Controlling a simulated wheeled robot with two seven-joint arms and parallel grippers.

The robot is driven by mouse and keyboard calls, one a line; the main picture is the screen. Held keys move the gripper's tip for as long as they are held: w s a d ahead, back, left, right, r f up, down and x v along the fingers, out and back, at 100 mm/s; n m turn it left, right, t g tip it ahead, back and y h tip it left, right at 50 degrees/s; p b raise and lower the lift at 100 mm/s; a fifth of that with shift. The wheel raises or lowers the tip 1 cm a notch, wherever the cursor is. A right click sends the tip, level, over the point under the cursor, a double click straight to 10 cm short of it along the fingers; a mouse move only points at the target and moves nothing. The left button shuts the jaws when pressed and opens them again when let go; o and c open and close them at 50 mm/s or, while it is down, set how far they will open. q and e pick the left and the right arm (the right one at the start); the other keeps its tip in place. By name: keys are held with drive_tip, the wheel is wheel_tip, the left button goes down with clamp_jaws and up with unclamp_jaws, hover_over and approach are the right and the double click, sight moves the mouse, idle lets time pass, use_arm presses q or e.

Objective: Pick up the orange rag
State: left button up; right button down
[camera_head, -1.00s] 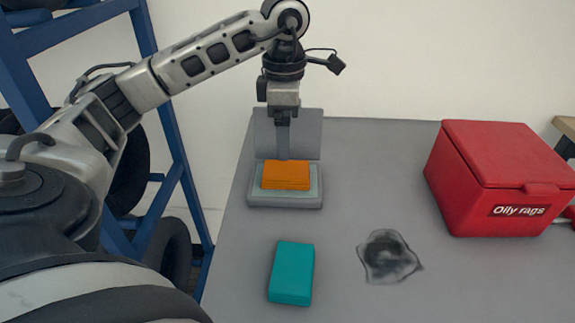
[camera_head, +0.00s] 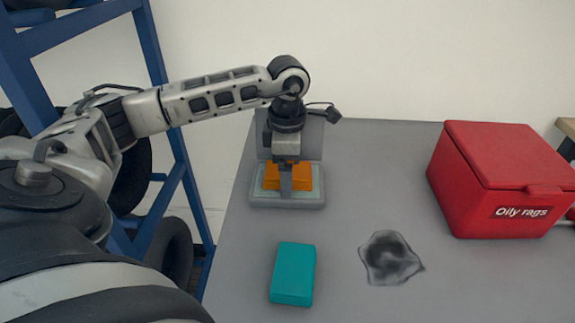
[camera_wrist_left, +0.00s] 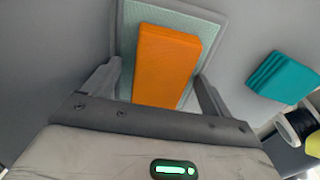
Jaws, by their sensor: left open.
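The orange rag (camera_head: 272,178) is a folded block lying on the pale pad of an open grey case (camera_head: 287,201). In the head view my left gripper (camera_head: 286,190) points straight down over it and hides part of it. In the left wrist view the orange rag (camera_wrist_left: 166,65) lies between the two open fingers of my left gripper (camera_wrist_left: 158,85), with a gap on each side. I cannot tell in these views how far down the fingertips reach beside the rag. My right gripper is not in view.
A teal folded cloth (camera_head: 293,274) lies in front of the case. A dark stained cloth or spill (camera_head: 390,258) is right of it. A red box marked "Oily rags" (camera_head: 490,180) stands at the right. A blue rack (camera_head: 180,180) with tyres is at the left.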

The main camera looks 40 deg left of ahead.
use_arm(q)
drive_tip(key=c, duration=1.1)
drive_tip(key=shift+o, duration=0.2)
drive_tip(key=shift+r, duration=0.1)
drive_tip(key=shift+r, duration=0.4)
wheel_tip(320, 180, up, 2)
drive_tip(key=shift+r, duration=0.15)
drive_tip(key=s+d+r+p, duration=0.1)
drive_tip(key=s+d+r, duration=0.3)
drive_tip(key=d+r, duration=0.5)
drive_tip(key=d, duration=0.4)
drive_tip(key=shift+d+r, duration=0.2)
drive_tip(key=shift+r, duration=0.2)
